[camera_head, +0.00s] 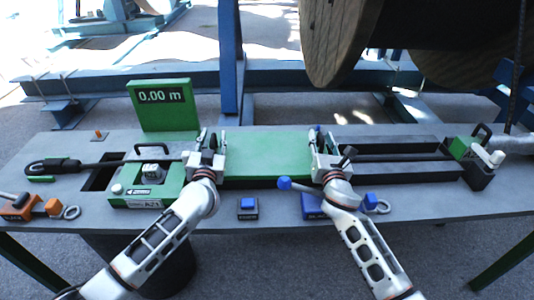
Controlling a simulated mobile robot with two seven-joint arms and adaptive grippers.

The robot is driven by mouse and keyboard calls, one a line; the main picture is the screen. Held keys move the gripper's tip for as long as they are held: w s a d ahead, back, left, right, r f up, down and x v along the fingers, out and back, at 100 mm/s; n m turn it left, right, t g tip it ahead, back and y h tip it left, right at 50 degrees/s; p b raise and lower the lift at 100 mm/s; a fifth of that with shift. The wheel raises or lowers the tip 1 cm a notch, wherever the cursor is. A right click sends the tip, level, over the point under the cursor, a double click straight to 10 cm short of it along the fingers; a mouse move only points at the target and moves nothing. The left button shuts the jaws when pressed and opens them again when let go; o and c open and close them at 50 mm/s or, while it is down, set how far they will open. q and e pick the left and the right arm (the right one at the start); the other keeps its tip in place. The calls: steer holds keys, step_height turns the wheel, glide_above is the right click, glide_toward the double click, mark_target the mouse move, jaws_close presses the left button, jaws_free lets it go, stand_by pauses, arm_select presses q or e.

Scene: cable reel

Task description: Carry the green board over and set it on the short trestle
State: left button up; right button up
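A flat green board (268,155) lies level in the middle of the grey workbench (415,201), between my two grippers. My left gripper (212,138) is at the board's left edge, its fingers spread apart and pointing away from me. My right gripper (322,139) is at the board's right edge, its fingers also spread. The inner finger of each is close beside the board; I cannot tell whether they touch it. I cannot make out a short trestle in this view.
A green display reading 0.00 m (163,107) stands at the back left. A green device (150,190) sits left of my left gripper. A blue-knobbed lever (284,183) is near my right gripper. A large wooden reel (338,40) hangs behind the bench.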

arm_select(q)
jaws_close()
arm_select(e)
jaws_close()
arm_select(q)
steer(key=shift+r, duration=0.15)
arm_select(e)
steer(key=shift+r, duration=0.2)
